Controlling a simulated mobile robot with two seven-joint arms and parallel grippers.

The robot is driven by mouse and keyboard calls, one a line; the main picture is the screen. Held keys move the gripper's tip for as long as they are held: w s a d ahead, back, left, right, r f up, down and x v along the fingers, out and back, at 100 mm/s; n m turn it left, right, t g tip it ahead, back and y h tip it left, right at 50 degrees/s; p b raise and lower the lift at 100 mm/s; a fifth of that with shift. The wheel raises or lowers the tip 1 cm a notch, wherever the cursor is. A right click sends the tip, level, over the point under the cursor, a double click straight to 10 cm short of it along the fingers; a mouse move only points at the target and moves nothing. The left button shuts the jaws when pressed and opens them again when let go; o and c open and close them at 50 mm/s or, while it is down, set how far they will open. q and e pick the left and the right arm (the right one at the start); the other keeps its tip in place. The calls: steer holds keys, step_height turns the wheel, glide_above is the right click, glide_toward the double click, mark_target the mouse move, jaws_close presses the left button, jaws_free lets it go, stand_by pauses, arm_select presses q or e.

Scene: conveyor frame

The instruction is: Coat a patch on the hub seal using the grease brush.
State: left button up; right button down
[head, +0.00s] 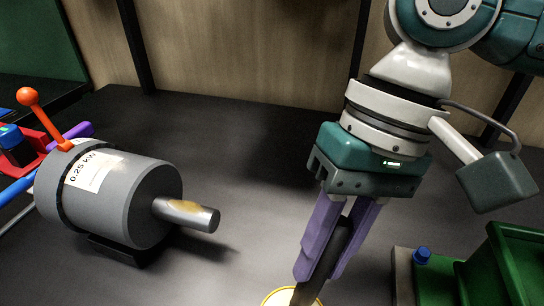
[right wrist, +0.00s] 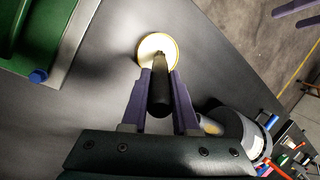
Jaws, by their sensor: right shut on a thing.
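My right gripper (head: 325,272) is shut on the dark handle of the grease brush (head: 342,248), which points downward. Below it is a round pale dish with a yellow rim (head: 276,298), cut off by the bottom edge in the head view. In the right wrist view, the brush (right wrist: 160,92) overlaps the dish (right wrist: 148,43); its bristles are hard to make out. A grey motor (head: 150,205) lies at left, its metal shaft (head: 207,219) pointing right with a yellowish patch on top. I cannot pick out a separate hub seal. My left gripper (right wrist: 285,19) shows two separated purple fingers at the right wrist view's corner.
A green machine or bin (head: 510,265) with a blue knob (head: 422,255) stands at the lower right. An orange-knobbed lever (head: 42,115) rises by the motor, with red and blue items (head: 15,145) further left. The dark tabletop between motor and gripper is clear.

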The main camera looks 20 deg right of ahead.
steer(key=shift+f, duration=0.1)
stand_by(0.5)
steer(key=shift+d+f+p, duration=0.1)
steer(key=shift+p, duration=0.25)
stand_by(0.7)
step_height(320, 180, up, 3)
steer(key=p, duration=0.3)
steer(key=shift+p, duration=0.35)
step_height(320, 180, up, 4)
steer(key=p, duration=0.6)
steer(key=shift+r, duration=0.2)
steer(key=shift+f, duration=0.1)
